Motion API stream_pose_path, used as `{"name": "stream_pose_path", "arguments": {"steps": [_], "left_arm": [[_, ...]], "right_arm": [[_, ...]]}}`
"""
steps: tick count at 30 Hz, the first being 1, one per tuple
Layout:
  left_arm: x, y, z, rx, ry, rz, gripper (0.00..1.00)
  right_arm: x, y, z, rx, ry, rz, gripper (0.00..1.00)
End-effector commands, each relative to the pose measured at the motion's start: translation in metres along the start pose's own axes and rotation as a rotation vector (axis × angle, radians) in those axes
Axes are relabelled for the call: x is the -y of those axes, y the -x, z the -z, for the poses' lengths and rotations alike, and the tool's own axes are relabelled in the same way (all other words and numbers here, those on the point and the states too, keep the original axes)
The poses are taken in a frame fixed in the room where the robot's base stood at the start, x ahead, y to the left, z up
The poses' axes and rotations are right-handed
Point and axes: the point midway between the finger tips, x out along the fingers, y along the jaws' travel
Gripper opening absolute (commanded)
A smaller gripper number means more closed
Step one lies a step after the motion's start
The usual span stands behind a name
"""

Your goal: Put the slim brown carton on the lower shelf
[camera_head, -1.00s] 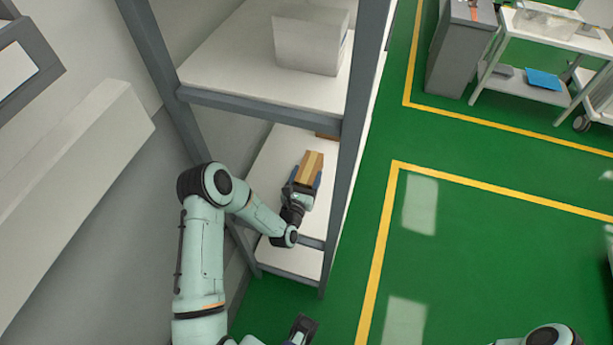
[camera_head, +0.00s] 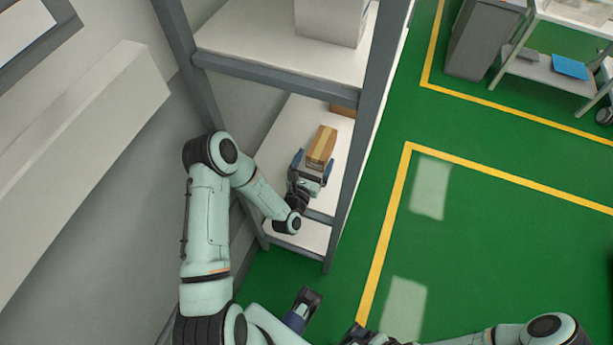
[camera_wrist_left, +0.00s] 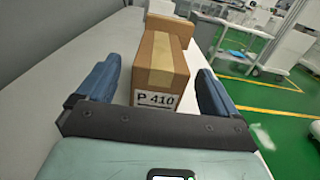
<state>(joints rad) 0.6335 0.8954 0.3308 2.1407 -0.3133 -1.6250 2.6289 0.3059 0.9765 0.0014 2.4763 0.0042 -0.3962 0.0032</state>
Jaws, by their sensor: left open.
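The slim brown carton (camera_head: 321,147) rests on the white lower shelf (camera_head: 278,140) of a grey-framed rack. In the left wrist view the carton (camera_wrist_left: 160,65) has a lighter tape strip along its top and a label reading "P 410" on its near end. My left gripper (camera_head: 311,167) is open at the carton's near end. Its blue fingers (camera_wrist_left: 158,88) stand on either side with visible gaps to the carton. Part of my right arm shows at the bottom of the head view, with a dark blue-and-black tip (camera_head: 303,305), probably my right gripper; its jaw state is unclear.
Another brown carton (camera_head: 343,109) lies behind the slim one on the same shelf. The upper shelf (camera_head: 250,45) holds a pale box (camera_head: 330,20) above. Grey rack posts (camera_head: 352,165) flank the opening. Green floor (camera_head: 480,240) is clear to the right.

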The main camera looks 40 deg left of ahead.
Motion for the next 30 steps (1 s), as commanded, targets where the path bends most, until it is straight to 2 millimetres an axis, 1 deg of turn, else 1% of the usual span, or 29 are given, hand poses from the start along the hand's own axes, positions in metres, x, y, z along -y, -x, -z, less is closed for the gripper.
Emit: {"name": "stream_pose_path", "arguments": {"steps": [1,6,9,12,16,30], "left_arm": [[-0.001,0.013,0.002,-0.006,0.003,-0.001,0.94],[0.0,0.048,0.002,-0.005,0.002,-0.001,0.94],[0.0,0.063,0.001,-0.003,0.003,-0.002,0.94],[0.0,0.073,0.001,-0.001,0.002,-0.001,0.94],[0.0,0.078,0.0,0.0,0.002,-0.002,0.94],[0.0,0.079,0.0,0.001,0.001,-0.001,0.94]], "right_arm": [[0.0,-0.001,0.001,-0.001,0.0,0.0,0.94],[0.0,-0.003,0.002,-0.005,0.0,0.001,0.94],[-0.001,-0.003,0.002,-0.006,0.0,0.001,0.94],[-0.001,-0.004,0.003,-0.008,0.001,0.002,0.94],[0.0,-0.004,0.003,-0.008,0.001,0.002,0.94],[0.0,-0.004,0.003,-0.008,0.001,0.002,0.94]]}}
